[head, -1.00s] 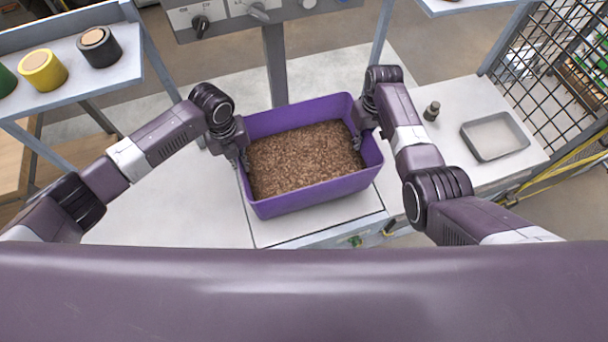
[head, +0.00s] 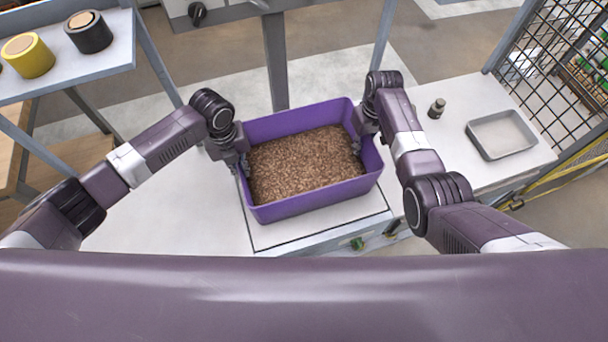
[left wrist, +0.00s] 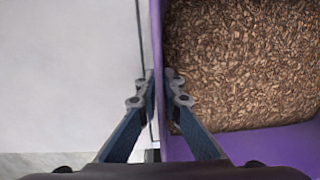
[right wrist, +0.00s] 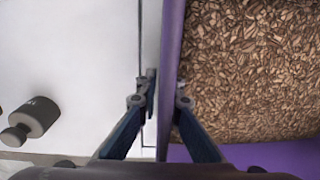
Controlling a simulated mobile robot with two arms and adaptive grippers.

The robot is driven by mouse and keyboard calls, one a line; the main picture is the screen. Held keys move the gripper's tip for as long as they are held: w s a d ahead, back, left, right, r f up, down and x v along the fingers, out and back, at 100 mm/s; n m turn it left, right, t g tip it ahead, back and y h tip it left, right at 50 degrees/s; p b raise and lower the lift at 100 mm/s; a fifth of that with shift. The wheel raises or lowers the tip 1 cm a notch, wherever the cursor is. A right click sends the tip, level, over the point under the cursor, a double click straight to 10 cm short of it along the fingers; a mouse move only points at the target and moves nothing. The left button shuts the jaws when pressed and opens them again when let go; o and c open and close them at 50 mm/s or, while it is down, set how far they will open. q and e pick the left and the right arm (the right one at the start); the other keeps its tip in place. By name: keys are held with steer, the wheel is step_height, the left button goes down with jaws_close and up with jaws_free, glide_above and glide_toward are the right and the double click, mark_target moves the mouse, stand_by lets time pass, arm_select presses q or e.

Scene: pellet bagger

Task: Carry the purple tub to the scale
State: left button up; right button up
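The purple tub (head: 318,202), full of brown pellets (head: 305,165), stands upright over a square plate (head: 262,241) at the bench front, with a green button on the front edge below. I cannot tell if a slight gap lies beneath it. My left gripper (head: 240,166) is at the tub's left wall; in the left wrist view its fingers (left wrist: 158,90) close on that wall (left wrist: 157,50), one each side. My right gripper (head: 360,142) is at the right wall; in the right wrist view its fingers (right wrist: 164,95) pinch the wall (right wrist: 172,40) from both sides.
A small dark weight (head: 437,108) and a grey tray (head: 470,133) are on the bench to the right. A post (head: 275,65) rises behind the tub. A shelf with yellow (head: 28,56) and black (head: 88,33) rolls is upper left. The bench left of the tub is clear.

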arm_select(q)
steer(key=o, duration=0.3)
steer(key=shift+s+r, duration=0.1)
arm_select(e)
steer(key=o, duration=0.3)
steer(key=shift+r, duration=0.1)
arm_select(q)
steer(key=shift+r, duration=0.1)
arm_select(e)
steer(key=shift+r, duration=0.6)
arm_select(q)
step_height(320, 180, up, 12)
steer(key=shift+a, duration=0.25)
arm_select(e)
steer(key=r, duration=1)
steer(key=shift+d+r, duration=0.2)
steer(key=shift+r, duration=0.2)
steer(key=shift+w, duration=0.1)
